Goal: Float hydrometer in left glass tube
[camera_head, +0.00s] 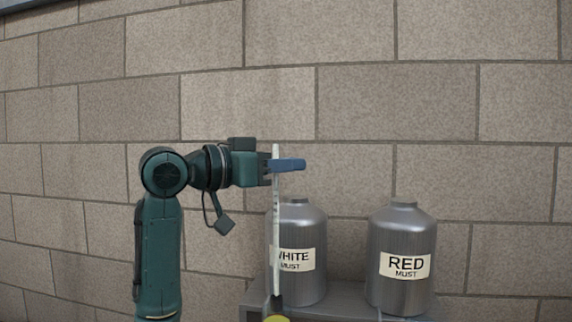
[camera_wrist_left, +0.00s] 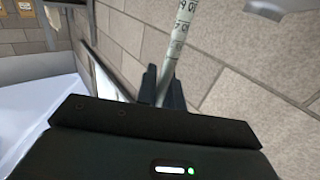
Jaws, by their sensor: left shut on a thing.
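My left gripper (camera_head: 277,165) is shut on the hydrometer (camera_head: 276,215) high on its thin white stem. The hydrometer hangs upright, with a dark part and a yellow part at its lower end, cut by the bottom edge of the head view. In the left wrist view the stem of the hydrometer (camera_wrist_left: 179,30) shows printed numbers and rises from between the dark fingers of the left gripper (camera_wrist_left: 160,88). I cannot make out the left glass tube in either view. My right gripper is not in view.
Behind the hydrometer, a grey metal can labelled WHITE MUST (camera_head: 308,280) stands on a grey shelf (camera_head: 345,297). A similar can labelled RED MUST (camera_head: 402,240) stands to its right. A block wall (camera_head: 400,100) closes the back.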

